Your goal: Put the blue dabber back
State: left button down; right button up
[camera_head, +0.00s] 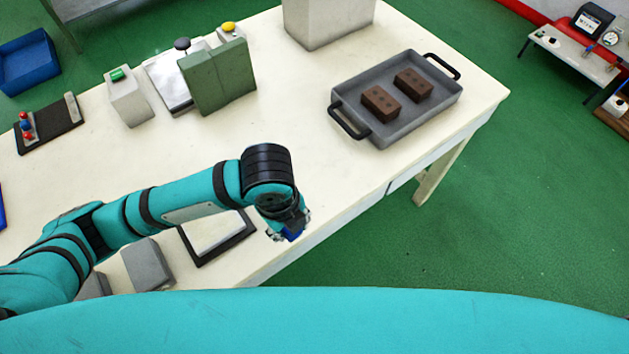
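My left arm reaches in from the left, and my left gripper (287,232) points down near the front edge of the pale table. A small blue piece, which looks like the blue dabber (294,235), shows between its fingers. Most of it is hidden by the gripper. A dark holder board (60,128) lies at the far left of the table, with small red and blue knobbed pieces (26,126) at its left end and a grey strip at its right end. My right gripper is not in view.
A grey tray (424,122) with black handles holds two brown bricks (380,103). A green block (218,76), a white box with a green button (128,98) and a dark-framed pad (215,236) stand on the table. The table middle is clear.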

pick_arm(q)
jog(key=shift+s+d+f+m, duration=0.15)
jog(key=shift+m, duration=0.35)
jog(key=shift+w+d, duration=0.1)
jog(key=shift+w, duration=0.1)
jog(key=w+d+p, duration=0.1)
jog(key=w, duration=0.3)
jog(key=w+d+f, duration=0.1)
jog(key=w, duration=0.4)
jog(key=w+d+p, duration=0.1)
jog(key=w+d, duration=0.1)
jog(key=w, duration=0.3)
jog(key=shift+w+f+p, duration=0.2)
jog(key=shift+f+p, duration=0.05)
jog(key=shift+p, duration=0.05)
jog(key=f, duration=0.1)
jog(key=f+p, duration=0.1)
jog(key=shift+w+f, duration=0.25)
jog(key=shift+f, duration=0.6)
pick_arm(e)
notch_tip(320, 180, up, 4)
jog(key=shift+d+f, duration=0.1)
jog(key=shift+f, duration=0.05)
pick_arm(q)
jog(key=c, duration=0.9)
grip_release()
jog(key=shift+f, duration=0.1)
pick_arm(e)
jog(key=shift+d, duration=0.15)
